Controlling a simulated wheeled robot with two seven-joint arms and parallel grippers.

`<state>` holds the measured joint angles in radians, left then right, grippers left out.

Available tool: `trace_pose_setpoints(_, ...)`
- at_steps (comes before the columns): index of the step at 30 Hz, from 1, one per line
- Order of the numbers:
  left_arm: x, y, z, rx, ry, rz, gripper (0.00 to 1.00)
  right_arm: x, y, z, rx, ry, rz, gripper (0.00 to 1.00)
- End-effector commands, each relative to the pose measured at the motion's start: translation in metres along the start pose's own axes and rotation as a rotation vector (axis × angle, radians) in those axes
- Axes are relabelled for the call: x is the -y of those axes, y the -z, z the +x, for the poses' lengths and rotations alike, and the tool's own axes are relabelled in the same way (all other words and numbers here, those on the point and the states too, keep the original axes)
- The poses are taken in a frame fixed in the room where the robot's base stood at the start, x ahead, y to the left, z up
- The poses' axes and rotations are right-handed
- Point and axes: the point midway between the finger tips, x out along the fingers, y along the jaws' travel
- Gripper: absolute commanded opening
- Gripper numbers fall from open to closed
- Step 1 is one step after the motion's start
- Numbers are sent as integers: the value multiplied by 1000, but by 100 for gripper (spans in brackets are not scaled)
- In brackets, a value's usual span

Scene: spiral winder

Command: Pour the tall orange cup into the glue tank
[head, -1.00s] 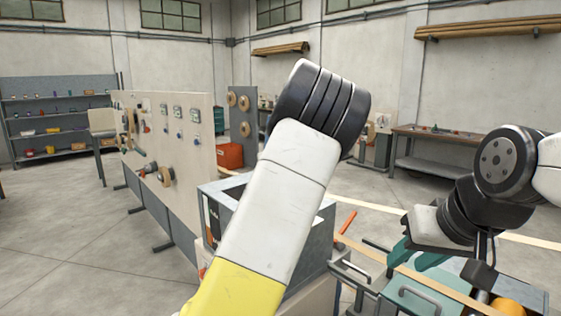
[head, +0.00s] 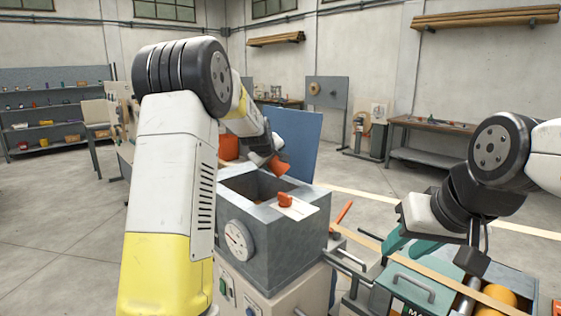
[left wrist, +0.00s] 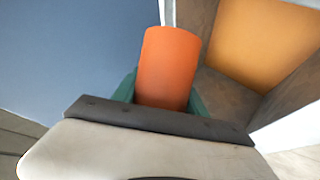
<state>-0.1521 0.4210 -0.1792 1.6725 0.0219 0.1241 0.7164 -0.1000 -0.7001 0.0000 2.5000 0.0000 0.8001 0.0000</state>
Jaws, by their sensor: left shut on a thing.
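The tall orange cup (head: 277,165) is held in my left gripper (head: 266,158), above the back of the glue tank's opening and tilted in the head view. In the left wrist view the cup (left wrist: 168,65) sits between the green fingers of my left gripper (left wrist: 160,92); its contents are not visible. The glue tank (head: 265,240) is a grey metal box with an open top and a round gauge. An amber surface (left wrist: 262,42) shows inside it in the left wrist view. My right gripper (head: 406,246) is open and apparently empty, right of the tank.
A blue panel (head: 296,138) stands behind the tank. A white plate with an orange knob (head: 285,200) lies on the tank's front right rim.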

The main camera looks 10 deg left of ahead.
Motion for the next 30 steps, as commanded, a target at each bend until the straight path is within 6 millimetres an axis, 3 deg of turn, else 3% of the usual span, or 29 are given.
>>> trace_pose_setpoints(30, 17, -10, 15, 335, -224, -545, 1, 0, 0, 0, 0, 0, 0, 36)
